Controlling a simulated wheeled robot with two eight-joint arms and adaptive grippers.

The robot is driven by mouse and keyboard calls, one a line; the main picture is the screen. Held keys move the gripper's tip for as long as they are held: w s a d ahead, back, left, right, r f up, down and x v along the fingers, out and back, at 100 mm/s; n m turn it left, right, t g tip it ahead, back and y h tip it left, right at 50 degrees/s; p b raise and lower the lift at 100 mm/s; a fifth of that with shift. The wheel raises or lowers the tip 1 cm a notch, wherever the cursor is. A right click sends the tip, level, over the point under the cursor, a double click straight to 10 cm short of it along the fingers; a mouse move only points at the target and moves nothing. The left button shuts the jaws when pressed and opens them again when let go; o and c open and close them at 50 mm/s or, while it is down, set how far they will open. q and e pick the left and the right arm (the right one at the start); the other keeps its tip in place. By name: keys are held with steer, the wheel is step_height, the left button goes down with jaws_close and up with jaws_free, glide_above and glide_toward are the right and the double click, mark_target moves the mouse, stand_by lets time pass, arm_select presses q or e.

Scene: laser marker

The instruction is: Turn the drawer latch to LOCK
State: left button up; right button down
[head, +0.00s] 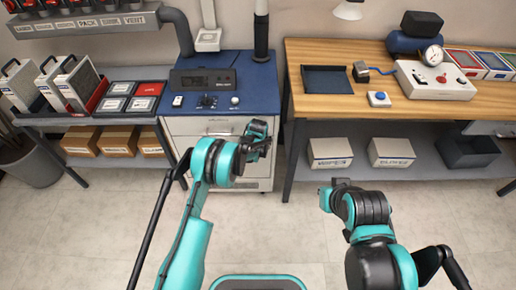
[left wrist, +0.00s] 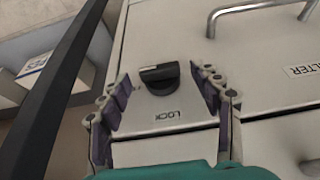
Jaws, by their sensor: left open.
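The drawer latch is a black knob (left wrist: 159,76) with a pale mark, on a light plate on the cabinet front. In the left wrist view its bar lies crosswise, and the word LOCK (left wrist: 167,115) is printed below it. My left gripper (left wrist: 161,82) is open, with one finger on each side of the knob and gaps between. In the head view my left gripper (head: 260,136) is in front of the cabinet (head: 183,126) and hides the latch. My right gripper (head: 331,192) is over the floor, away from the cabinet; its fingers are too small to judge.
A drawer handle (left wrist: 255,14) and a FILTER label (left wrist: 307,70) are right of the latch in the wrist view. A wooden workbench (head: 343,50) stands to the right, and a grey shelf unit (head: 118,74) with boxes to the left. The floor in front is clear.

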arm_select(q)
steer(key=c, duration=1.2)
steer(key=shift+o, duration=0.2)
steer(key=h, duration=0.2)
steer(key=a+n+h, duration=0.1)
steer(key=h, duration=0.2)
steer(key=shift+a+f, duration=0.15)
steer(key=shift+a, duration=0.05)
steer(key=o, duration=1.2)
steer(key=shift+c, duration=0.2)
steer(key=v, duration=1.2)
steer(key=shift+s, duration=0.15)
